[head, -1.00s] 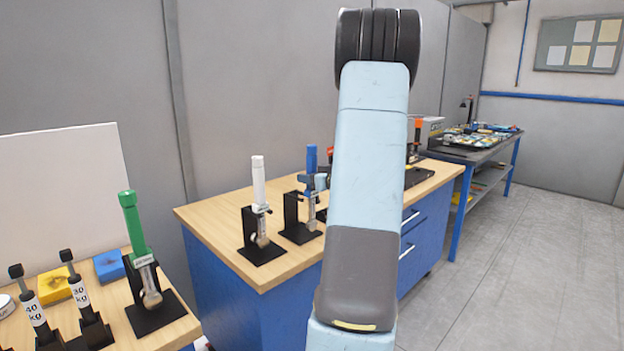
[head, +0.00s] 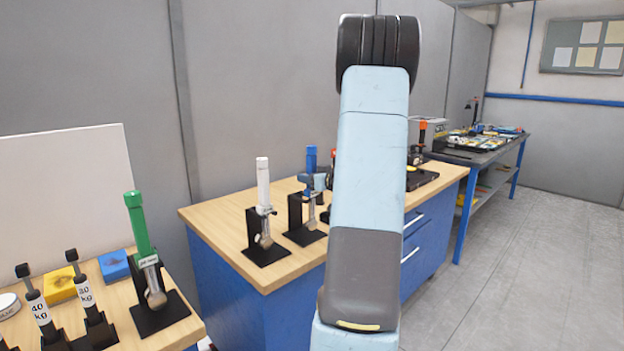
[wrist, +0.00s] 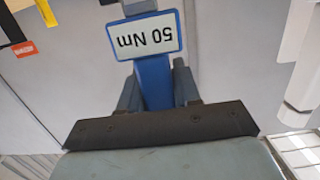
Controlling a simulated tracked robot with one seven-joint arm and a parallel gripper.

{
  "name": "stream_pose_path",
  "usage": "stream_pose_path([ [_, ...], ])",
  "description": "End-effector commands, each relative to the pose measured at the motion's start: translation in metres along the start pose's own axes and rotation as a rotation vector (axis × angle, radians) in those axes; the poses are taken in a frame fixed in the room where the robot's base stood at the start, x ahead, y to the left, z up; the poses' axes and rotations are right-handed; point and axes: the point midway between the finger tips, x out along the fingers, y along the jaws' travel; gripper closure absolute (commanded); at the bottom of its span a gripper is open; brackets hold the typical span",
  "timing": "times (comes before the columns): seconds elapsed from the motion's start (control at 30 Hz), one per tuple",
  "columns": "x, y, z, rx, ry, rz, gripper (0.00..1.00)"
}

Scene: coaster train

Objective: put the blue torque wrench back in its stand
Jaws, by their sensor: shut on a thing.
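The blue torque wrench (head: 311,158) is upright at its black stand (head: 295,212) on the middle bench, between the white wrench and my arm. My gripper (head: 319,182) is shut on the wrench, partly hidden behind my arm. In the wrist view the two fingers (wrist: 155,92) press either side of the blue wrench body (wrist: 153,72), below an upside-down "50 Nm" label (wrist: 144,36). The wrench's metal lower end hangs close to the stand's front. I cannot tell whether it is seated or just in front of the slot.
A white wrench (head: 263,185) stands in its own stand just left. Orange-topped tools (head: 422,133) are to the right, beyond my arm. The grey floor (head: 520,270) at right is clear.

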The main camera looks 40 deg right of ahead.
Motion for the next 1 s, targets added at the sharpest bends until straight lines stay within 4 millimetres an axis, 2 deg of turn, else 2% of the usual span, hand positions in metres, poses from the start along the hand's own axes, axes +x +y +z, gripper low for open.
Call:
stream_pose_path([
  [1.0, 0.022, 0.0, -0.004, -0.001, 0.002, 0.0, 1.0],
])
